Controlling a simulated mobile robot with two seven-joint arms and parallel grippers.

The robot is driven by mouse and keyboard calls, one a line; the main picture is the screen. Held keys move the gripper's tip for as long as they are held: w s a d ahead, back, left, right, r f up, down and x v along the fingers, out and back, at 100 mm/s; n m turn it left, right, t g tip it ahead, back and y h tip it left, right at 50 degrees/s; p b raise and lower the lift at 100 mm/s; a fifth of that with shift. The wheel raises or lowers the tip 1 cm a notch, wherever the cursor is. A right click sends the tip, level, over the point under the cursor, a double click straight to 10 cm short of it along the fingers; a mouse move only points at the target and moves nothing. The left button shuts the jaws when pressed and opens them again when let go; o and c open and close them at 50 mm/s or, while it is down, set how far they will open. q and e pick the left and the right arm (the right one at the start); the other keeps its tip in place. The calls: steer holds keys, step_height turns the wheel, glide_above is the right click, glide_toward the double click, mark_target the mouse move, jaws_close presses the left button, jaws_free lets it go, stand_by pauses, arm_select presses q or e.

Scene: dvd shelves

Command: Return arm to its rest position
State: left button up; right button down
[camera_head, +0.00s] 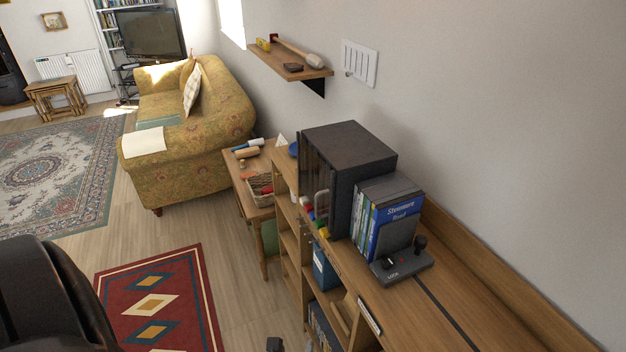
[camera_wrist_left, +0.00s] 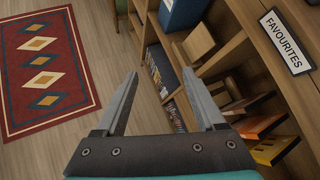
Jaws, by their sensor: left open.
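My left gripper (camera_head: 292,346) shows only by its fingertips at the bottom edge of the head view, beside the front of the wooden shelf unit (camera_head: 455,300). In the left wrist view, its two fingers (camera_wrist_left: 160,75) are spread apart with nothing between them. They point toward the open shelves and the floor in front. A dark part of my arm (camera_head: 50,300) fills the lower left of the head view. My right gripper is not in view.
A black cabinet (camera_head: 345,150) and a row of DVD cases (camera_head: 385,215) with a dark bookend (camera_head: 400,260) stand on the unit. A FAVOURITES label (camera_wrist_left: 286,42) is on its edge. The red rug (camera_head: 160,300) is clear.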

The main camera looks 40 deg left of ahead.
arm_select(q)
steer(key=s+d+f+n+g+h+b, duration=0.15)
steer(key=s+f+n+b, duration=0.3)
steer(key=f, duration=0.55)
steer(key=s+f+n+g+h+b, duration=0.1)
steer(key=s+f+n+g+b, duration=0.25)
steer(key=s+f+n, duration=0.45)
steer(key=s+d+f+n+g+h+b, duration=0.1)
steer(key=s+f+n+g+b, duration=0.25)
steer(key=f, duration=0.85)
steer(key=s+d+f+n+h+b, duration=0.1)
steer(key=s+d+f+n+b, duration=0.3)
steer(key=s+f+n+b, duration=0.2)
steer(key=shift+s+f+n+t, duration=0.35)
steer(key=shift+s+f+n, duration=0.5)
steer(key=shift+s+n, duration=0.25)
